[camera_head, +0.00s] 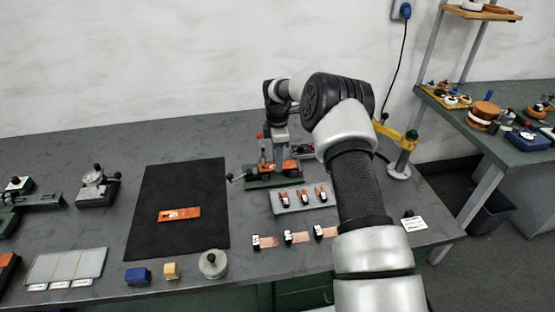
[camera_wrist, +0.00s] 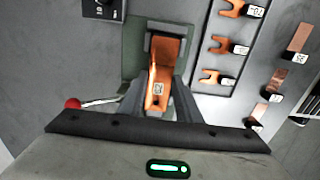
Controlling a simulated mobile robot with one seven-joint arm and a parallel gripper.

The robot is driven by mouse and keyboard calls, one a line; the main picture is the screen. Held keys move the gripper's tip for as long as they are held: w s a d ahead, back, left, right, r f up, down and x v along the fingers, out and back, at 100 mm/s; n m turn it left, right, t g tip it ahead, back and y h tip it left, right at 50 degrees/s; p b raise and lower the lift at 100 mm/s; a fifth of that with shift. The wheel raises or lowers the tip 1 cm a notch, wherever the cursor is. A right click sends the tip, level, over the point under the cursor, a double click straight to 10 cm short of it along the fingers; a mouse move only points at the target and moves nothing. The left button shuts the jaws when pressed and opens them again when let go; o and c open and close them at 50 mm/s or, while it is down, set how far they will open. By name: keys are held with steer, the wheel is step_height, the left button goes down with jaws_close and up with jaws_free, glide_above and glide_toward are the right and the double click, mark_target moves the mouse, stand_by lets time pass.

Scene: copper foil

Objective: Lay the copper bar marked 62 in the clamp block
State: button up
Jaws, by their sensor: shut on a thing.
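My gripper (camera_wrist: 157,88) is shut on a copper bar (camera_wrist: 166,52), with one dark finger on each side of it. The bar has a hole at its near end and a small pale label whose number I cannot read surely. The bar lies lengthwise over the clamp block (camera_wrist: 131,58), its far end at a grey part of the block. I cannot tell whether it rests on the block or hovers just above. In the head view my gripper (camera_head: 281,160) is low over the clamp block's green base (camera_head: 262,184), and my arm hides part of it.
A grey tray (camera_head: 298,208) with three forked copper pieces stands right of the clamp block. Labelled copper strips (camera_head: 268,241) lie in front. A black mat (camera_head: 170,240) with an orange-copper piece (camera_head: 180,214) lies left. A red-knobbed lever (camera_wrist: 73,103) sits close to my gripper.

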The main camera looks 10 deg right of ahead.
steer(key=shift+f+b, duration=0.35)
steer(key=shift+f, duration=0.15)
stand_by(0.9)
steer(key=o, duration=0.9)
steer(key=shift+r, duration=0.15)
steer(key=shift+r+p, duration=0.75)
steer(key=shift+r, duration=0.6)
steer(key=o, duration=0.6)
steer(key=shift+c, duration=0.2)
steer(key=shift+r+p, duration=1.05)
steer(key=shift+r, duration=0.95)
